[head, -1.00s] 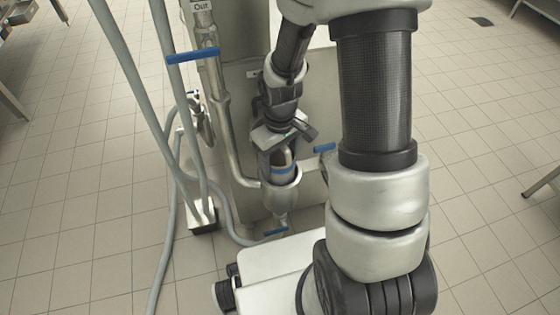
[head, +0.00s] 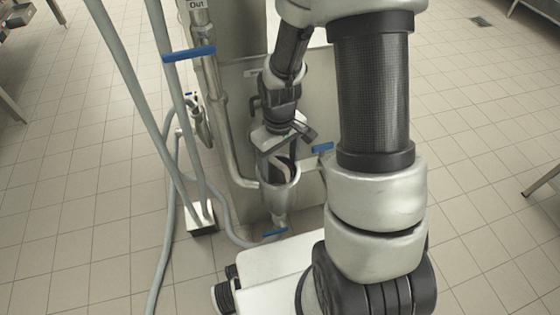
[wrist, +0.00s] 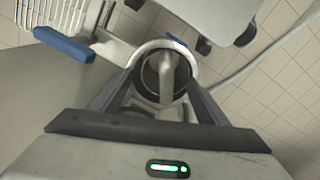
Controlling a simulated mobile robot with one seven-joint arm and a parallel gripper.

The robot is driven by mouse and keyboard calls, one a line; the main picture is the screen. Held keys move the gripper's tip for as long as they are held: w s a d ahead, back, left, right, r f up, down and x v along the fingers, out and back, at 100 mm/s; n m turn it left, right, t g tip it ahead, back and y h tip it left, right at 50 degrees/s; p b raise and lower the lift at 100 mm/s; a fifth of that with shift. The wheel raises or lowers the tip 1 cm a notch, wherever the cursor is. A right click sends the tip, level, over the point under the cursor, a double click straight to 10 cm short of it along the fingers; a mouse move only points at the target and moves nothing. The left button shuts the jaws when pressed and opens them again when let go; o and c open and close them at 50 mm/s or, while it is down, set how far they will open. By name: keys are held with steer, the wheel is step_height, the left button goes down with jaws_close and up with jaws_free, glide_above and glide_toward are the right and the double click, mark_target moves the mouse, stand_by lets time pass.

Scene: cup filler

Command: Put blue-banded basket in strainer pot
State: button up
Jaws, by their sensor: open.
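The strainer pot (head: 280,197) is an open-topped metal cup on the pipework, low beside a steel cabinet. My gripper (head: 279,168) is just above it, pointing down, with its fingers spread at the pot's mouth. In the wrist view the pot's bright round rim (wrist: 163,45) lies between the open fingers of my gripper (wrist: 160,88). A light grey upright bar (wrist: 167,78) stands inside the rim; it looks like the handle of the blue-banded basket. The basket's body and blue band are hidden, so its depth in the pot cannot be told.
A blue lever (head: 322,148) sticks out right of the pot, and another blue lever (head: 275,232) is below it. A vertical pipe with a blue handle (head: 190,54) and grey hoses (head: 128,80) stand at left. Tiled floor is open further left.

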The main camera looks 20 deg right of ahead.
steer(key=shift+s+a+f, duration=0.3)
steer(key=shift+a+f, duration=0.05)
step_height(320, 180, up, 24)
steer(key=s+m+t+p, duration=0.1)
steer(key=s+t+p, duration=0.1)
steer(key=p, duration=0.3)
steer(key=s+r+m+t, duration=0.3)
steer(key=s+r, duration=0.6)
steer(key=r, duration=0.2)
steer(key=shift+d, duration=0.15)
